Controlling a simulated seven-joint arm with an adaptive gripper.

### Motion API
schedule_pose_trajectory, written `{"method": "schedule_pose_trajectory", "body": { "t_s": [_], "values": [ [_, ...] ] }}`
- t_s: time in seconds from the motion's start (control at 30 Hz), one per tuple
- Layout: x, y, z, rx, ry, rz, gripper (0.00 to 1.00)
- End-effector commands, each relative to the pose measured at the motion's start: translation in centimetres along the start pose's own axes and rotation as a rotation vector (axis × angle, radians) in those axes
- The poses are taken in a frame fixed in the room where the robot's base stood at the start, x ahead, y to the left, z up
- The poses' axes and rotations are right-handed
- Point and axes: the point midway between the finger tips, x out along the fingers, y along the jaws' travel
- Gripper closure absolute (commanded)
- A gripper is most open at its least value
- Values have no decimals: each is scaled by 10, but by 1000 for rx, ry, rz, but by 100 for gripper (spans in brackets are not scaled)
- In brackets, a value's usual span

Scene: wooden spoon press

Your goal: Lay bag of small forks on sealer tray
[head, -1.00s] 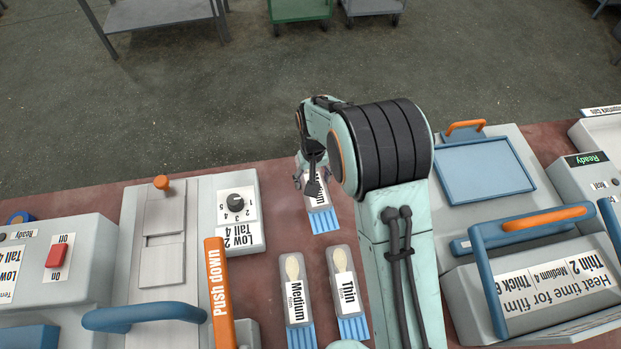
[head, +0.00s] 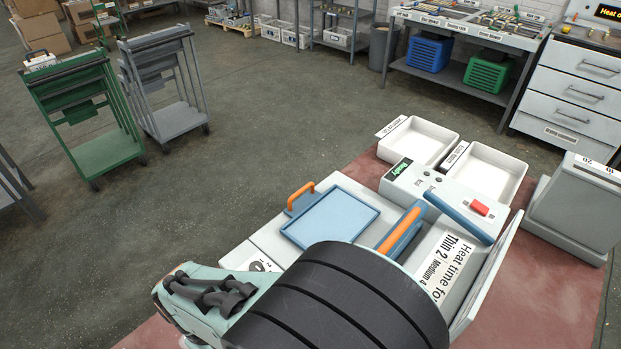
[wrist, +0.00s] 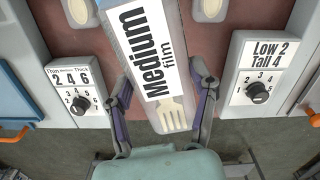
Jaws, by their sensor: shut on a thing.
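A clear bag (wrist: 182,100) with a pale small fork inside and a "Medium film" label lies between the fingers of my gripper (wrist: 160,78) in the wrist view. The fingers are shut on its two sides. The bag's far end runs out of the top of the view. In the head view my arm hides the bag and the gripper. The blue sealer tray (head: 330,218) lies flat and empty on the grey sealer, beyond my arm. Part of the blue tray shows at the left edge of the wrist view (wrist: 12,98).
The sealer's blue bar with its orange grip (head: 400,230) stands right of the tray. Two white bins (head: 420,140) are behind. The wrist view shows a dial panel (wrist: 75,90) left of the bag, another (wrist: 260,78) right, and two spoon bags (wrist: 208,8) at the top.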

Motion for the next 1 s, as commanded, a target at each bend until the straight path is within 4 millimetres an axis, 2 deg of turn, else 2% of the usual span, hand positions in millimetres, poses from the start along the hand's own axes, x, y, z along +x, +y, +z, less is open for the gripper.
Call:
{"method": "schedule_pose_trajectory", "body": {
  "t_s": [0.17,0.27,0.37,0.47,0.53,0.63,0.7,0.8,0.9,1.0],
  "values": [
    [-25,10,-37,-130,7,2,69],
    [-38,30,-60,-175,7,2,69],
    [-50,64,-83,-195,5,2,69],
    [-58,113,-98,-184,2,2,69],
    [-62,153,-103,-160,1,0,69],
    [-62,215,-98,-93,-1,-1,69],
    [-59,254,-88,-32,-1,-2,69],
    [-50,300,-68,61,-2,-4,69],
    [-38,330,-46,134,-1,-3,69],
    [-24,345,-26,183,0,-3,69]
  ]
}}
